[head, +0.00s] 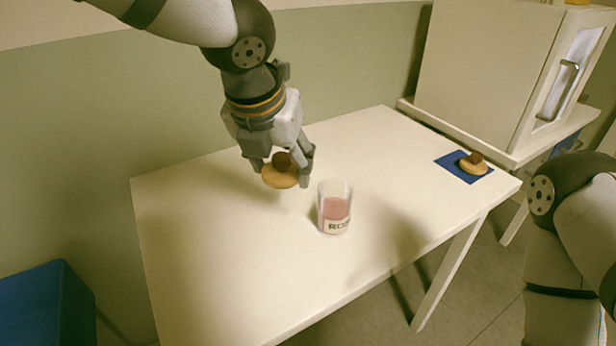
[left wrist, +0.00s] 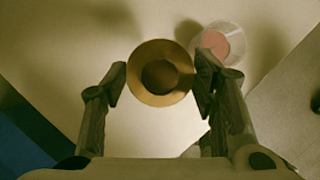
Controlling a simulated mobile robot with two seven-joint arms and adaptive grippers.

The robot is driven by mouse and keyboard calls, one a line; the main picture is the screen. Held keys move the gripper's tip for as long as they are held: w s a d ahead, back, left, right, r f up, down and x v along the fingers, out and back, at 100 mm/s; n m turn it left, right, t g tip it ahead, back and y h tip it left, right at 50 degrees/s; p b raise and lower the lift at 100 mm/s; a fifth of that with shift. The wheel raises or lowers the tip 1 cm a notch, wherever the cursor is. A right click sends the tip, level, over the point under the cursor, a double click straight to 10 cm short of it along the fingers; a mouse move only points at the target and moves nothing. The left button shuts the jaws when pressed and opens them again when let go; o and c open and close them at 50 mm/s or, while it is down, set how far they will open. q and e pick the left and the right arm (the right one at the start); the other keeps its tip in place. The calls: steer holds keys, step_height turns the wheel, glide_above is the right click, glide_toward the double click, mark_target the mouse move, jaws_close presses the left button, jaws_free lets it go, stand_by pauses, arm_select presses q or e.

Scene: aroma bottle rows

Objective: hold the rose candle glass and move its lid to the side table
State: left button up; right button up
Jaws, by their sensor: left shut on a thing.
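The rose candle glass (head: 335,208) stands upright and uncovered on the white table. It is clear, with pink wax and a label partly reading "ROS"; it also shows in the left wrist view (left wrist: 222,44). My left gripper (head: 287,175) is shut on a round wooden lid with a dark knob (head: 279,177). It holds the lid above the table, to the left of the glass and apart from it. In the left wrist view the lid (left wrist: 160,73) sits between the two fingers. My right gripper is out of view; only my right arm shows at the right edge.
A similar wooden lid (head: 473,164) lies on a blue mat (head: 450,160) at the table's right end. Behind it a white cabinet (head: 485,75) stands on another white surface (head: 520,151). A blue box (head: 45,305) is at lower left. The front-left of the white table (head: 215,275) is clear.

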arm_select(q)
steer(key=b, duration=0.2)
glide_toward(294, 191)
steer(key=shift+w+d+f, duration=0.2)
steer(key=shift+w+f, duration=0.65)
steer(key=shift+f, duration=0.2)
steer(key=shift+s+x, duration=0.2)
steer(key=shift+x, duration=0.65)
steer(key=shift+s+x, duration=0.15)
steer(key=shift+x, duration=0.65)
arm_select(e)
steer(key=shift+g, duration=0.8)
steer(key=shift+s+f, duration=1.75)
arm_select(q)
steer(key=shift+a+f, duration=0.1)
steer(key=shift+f, duration=0.15)
steer(key=shift+f, duration=0.15)
steer(key=o, duration=1.3)
